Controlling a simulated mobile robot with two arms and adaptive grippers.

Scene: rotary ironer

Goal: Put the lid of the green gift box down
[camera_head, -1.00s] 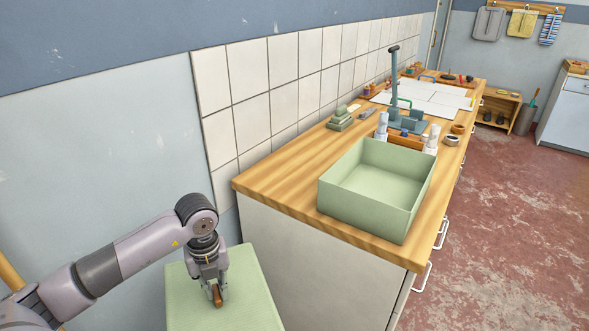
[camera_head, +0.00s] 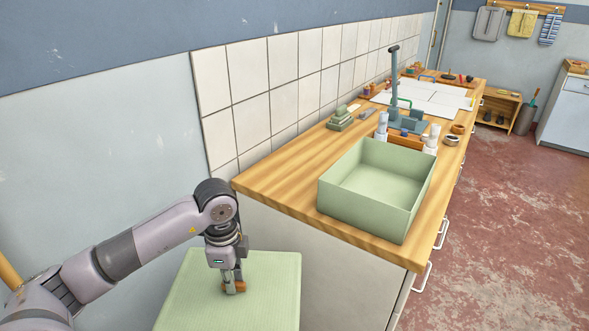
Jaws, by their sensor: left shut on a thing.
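The green lid (camera_head: 265,305) is at the bottom of the head view, left of the counter's near end, with its flat top facing up. My left gripper (camera_head: 234,287) is over the lid's top and shut on a small brown handle at its middle. What lies under the lid is hidden. The open green gift box (camera_head: 365,208) stands on the near end of the wooden counter, and it looks empty. My right gripper is not in view.
The wooden counter (camera_head: 285,165) runs away along the tiled wall. Behind the box stand white bottles (camera_head: 382,126), a blue-grey stand (camera_head: 395,90) and small stacked green boxes (camera_head: 340,119). The counter top left of the box is clear.

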